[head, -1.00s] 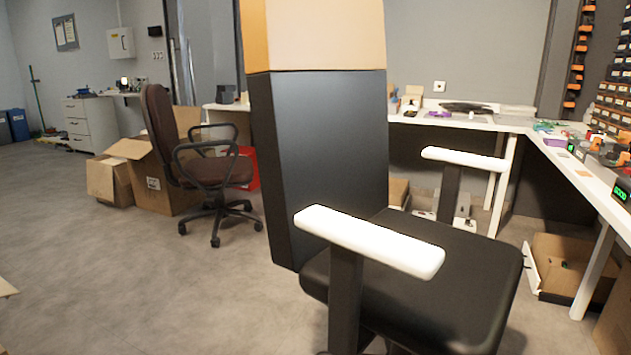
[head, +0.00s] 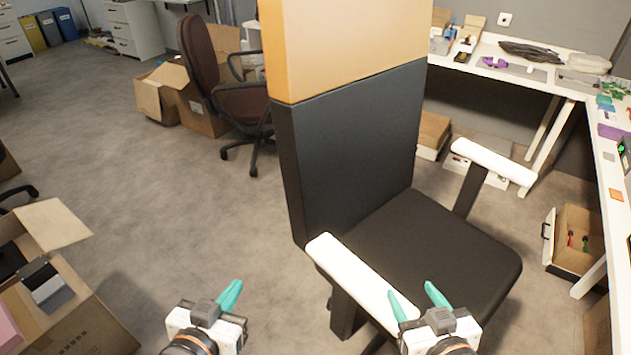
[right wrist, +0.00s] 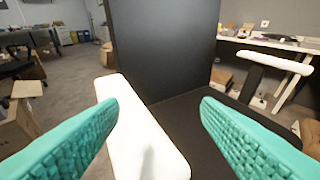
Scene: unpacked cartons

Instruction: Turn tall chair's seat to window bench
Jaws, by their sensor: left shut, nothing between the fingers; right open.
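The tall chair (head: 350,150) stands in front of me, with an orange upper back, a black lower back, a black seat (head: 425,250) and white armrests. The seat's front points to the lower right, towards the bench side. My left gripper (head: 230,298) is shut and empty, over the floor left of the chair. My right gripper (head: 418,298) is open, with teal fingers apart, by the near armrest (head: 350,272). In the right wrist view, the near armrest (right wrist: 135,125) shows between the fingers (right wrist: 160,115), with the chair back (right wrist: 165,50) beyond. I cannot tell whether they touch.
A white bench (head: 530,75) runs along the back and right, with small items on top. A brown office chair (head: 205,55) and cartons (head: 190,100) stand behind left. An open carton (head: 65,300) is at lower left. The floor (head: 180,210) between is clear.

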